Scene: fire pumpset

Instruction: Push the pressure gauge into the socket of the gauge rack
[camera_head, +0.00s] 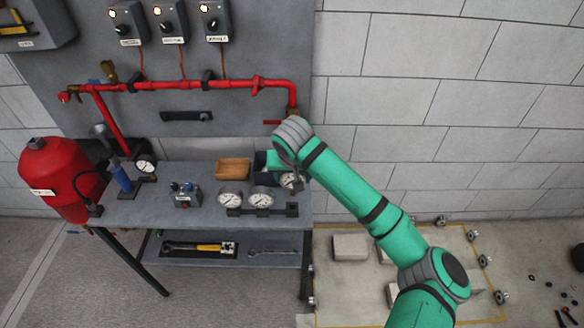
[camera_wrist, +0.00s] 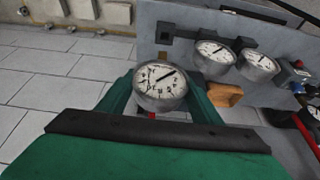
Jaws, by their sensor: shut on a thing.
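The pressure gauge (camera_wrist: 160,85), round with a white dial and grey metal rim, is between the green fingers of my gripper (camera_wrist: 158,98) in the wrist view. In the head view the held gauge (camera_head: 289,181) shows partly beside my wrist, above the right end of the bench. The gauge rack (camera_head: 247,211) is a dark bar at the bench's front edge, with two gauges (camera_head: 230,199) seated at its left and middle. Its right socket (camera_head: 292,210), a dark block, is empty; it also shows in the wrist view (camera_wrist: 164,32). The held gauge is apart from it.
A wooden tray (camera_head: 233,169) stands behind the seated gauges. A small control box (camera_head: 186,197) and another gauge (camera_head: 145,164) are farther left. A red pipe (camera_head: 200,85) runs along the panel above. The lower shelf (camera_head: 230,254) holds tools.

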